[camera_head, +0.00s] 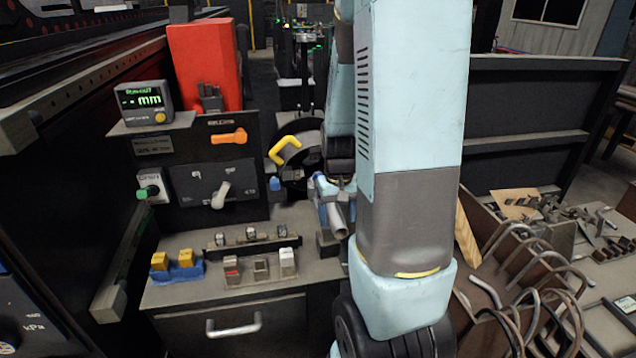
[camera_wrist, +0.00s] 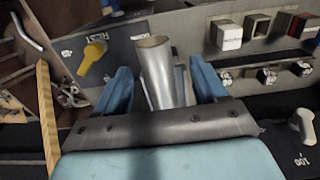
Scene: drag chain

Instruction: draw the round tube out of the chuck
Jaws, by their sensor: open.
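The round tube is a plain grey metal cylinder. In the wrist view the tube (camera_wrist: 157,72) stands between the two blue fingers of my gripper (camera_wrist: 162,80), its hollow end facing away from my palm. A gap shows on each side of it, so my gripper is open around it. In the head view the tube (camera_head: 338,222) shows beside a blue finger of my gripper (camera_head: 327,192), left of my arm. A dark round body with a yellow handle, seemingly the chuck (camera_head: 293,170), is just behind, partly hidden by my arm. The tube's other end is hidden.
Blocks (camera_head: 288,262) and a blue holder (camera_head: 178,273) lie on the bench. Bent pipes (camera_head: 530,280) fill a rack at right. A yellow lever (camera_wrist: 92,58) is near the tube.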

